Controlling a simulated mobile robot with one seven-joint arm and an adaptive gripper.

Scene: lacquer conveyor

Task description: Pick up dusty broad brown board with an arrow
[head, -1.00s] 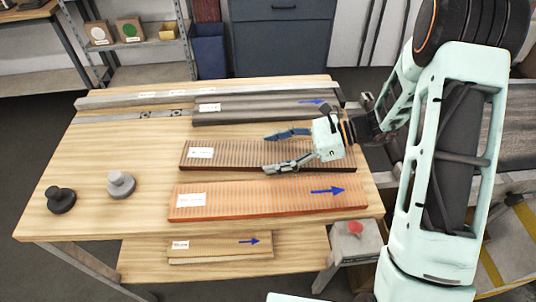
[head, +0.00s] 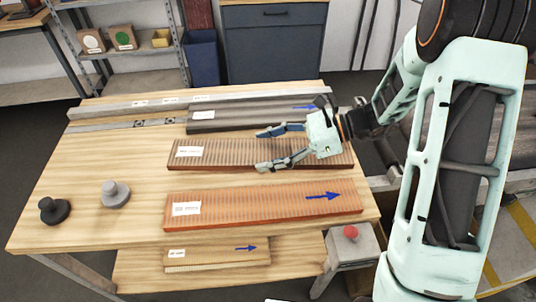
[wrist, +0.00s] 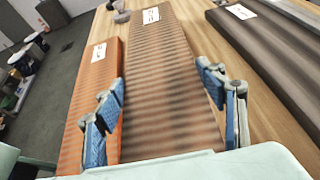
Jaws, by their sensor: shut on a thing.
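The broad brown board (head: 225,154) lies flat in the middle of the wooden table, with fine stripes, a pale dusty-looking top and a white label at its left end. It also fills the middle of the wrist view (wrist: 165,90). No arrow shows on it; my gripper covers part of its right half. My gripper (head: 262,149) is shut on this board across its width, one blue-padded finger along each long edge. In the wrist view the fingers (wrist: 163,108) flank the board. I see no clear gap between the board and the table.
An orange-brown board (head: 250,205) with a blue arrow lies in front, and a dark grey board (head: 250,119) with an arrow behind. A small board (head: 215,255) is on the lower shelf. A black knob (head: 54,210) and a grey knob (head: 115,195) stand left. A red button (head: 350,232) is front right.

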